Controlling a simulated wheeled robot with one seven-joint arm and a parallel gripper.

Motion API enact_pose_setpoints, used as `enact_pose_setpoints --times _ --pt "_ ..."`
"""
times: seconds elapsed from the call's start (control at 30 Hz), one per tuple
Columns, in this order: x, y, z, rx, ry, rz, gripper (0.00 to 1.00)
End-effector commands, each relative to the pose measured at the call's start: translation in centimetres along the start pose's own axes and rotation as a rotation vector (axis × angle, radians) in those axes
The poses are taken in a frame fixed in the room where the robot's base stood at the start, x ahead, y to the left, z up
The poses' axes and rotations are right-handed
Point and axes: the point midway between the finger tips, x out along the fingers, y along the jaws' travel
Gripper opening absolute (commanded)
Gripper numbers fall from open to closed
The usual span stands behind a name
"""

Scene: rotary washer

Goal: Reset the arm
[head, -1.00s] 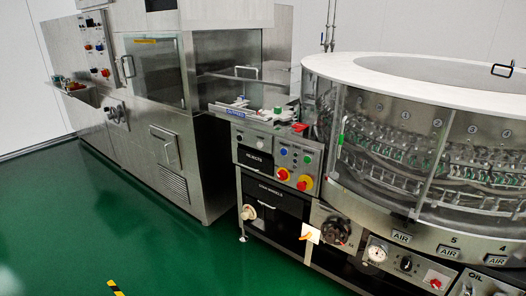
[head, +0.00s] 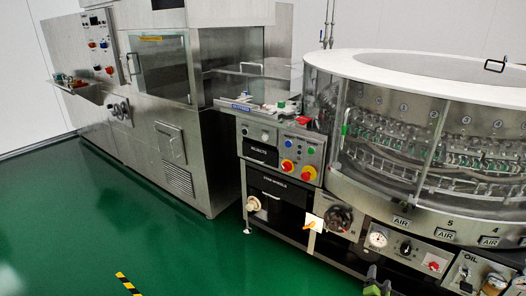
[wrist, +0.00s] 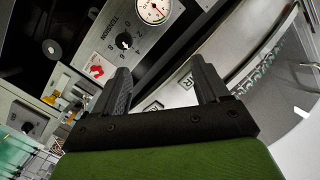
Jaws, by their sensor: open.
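My gripper (wrist: 160,72) shows in the wrist view with its two dark fingers spread apart and nothing between them. Its green body fills the bottom of that view. Past the fingers is the front panel of the rotary washer, tilted in the picture, with a white gauge (wrist: 153,10), a tension knob (wrist: 124,41) and a red switch (wrist: 96,70). No contact with the panel can be seen. In the head view the round rotary washer (head: 400,215) stands at the right, and a small green and dark part of my arm shows at the bottom edge.
A control box (head: 280,148) with buttons and red-yellow knobs stands left of the washer. A steel cabinet machine (head: 165,110) is further left. The green floor (head: 120,220) in front is clear except for a yellow-black strip (head: 127,284).

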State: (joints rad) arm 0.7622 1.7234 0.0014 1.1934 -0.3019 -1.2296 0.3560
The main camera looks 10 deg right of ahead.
Motion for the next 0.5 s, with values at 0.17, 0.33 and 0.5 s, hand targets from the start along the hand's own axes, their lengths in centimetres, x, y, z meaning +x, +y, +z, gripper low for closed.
enact_pose_setpoints --times 0.17,0.33,0.5 --pt "2.5 -7.2 -2.5 -0.067 -0.106 -0.042 0.74" --pt "2.8 -17.4 -5.8 -0.174 -0.257 -0.092 0.74" --pt "-1.9 -29.1 -9.9 -0.328 -0.442 -0.141 0.74"
